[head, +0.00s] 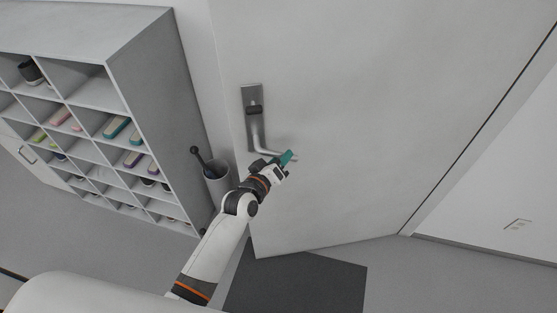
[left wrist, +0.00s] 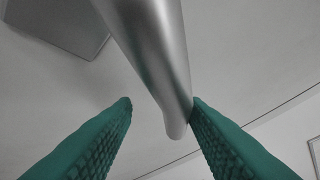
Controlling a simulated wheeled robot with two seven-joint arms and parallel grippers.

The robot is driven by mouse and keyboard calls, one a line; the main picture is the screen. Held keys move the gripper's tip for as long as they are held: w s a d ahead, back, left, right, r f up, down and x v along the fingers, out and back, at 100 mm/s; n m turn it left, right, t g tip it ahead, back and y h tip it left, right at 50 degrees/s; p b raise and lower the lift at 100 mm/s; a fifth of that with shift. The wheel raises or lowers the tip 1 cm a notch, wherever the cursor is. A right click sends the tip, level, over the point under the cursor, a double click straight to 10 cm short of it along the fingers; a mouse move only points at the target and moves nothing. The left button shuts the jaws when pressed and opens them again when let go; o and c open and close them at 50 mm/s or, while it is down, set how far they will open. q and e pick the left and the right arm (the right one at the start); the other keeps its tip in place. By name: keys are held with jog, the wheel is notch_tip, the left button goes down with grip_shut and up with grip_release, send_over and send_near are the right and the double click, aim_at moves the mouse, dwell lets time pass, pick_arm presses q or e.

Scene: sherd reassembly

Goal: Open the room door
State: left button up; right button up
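The white room door (head: 350,110) fills the middle of the head view. Its metal handle has a plate (head: 252,97) and a lever (head: 258,140) that bends to the right. My left gripper (head: 288,158) is at the free end of the lever. In the left wrist view the lever (left wrist: 155,45) comes down between the two green fingers, which stand apart. The lever's end lies close to the right finger; I cannot tell whether they touch. The handle plate (left wrist: 62,22) shows at the top left. My right gripper is not in view.
A grey shelf unit (head: 140,75) with shoes in its compartments stands left of the door. A dark mat (head: 300,285) lies on the floor before the door. Floor to the right is clear.

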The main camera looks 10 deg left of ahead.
pick_arm(q)
jog(key=b+v, duration=0.2)
jog(key=v, duration=1)
jog(key=shift+c, duration=0.2)
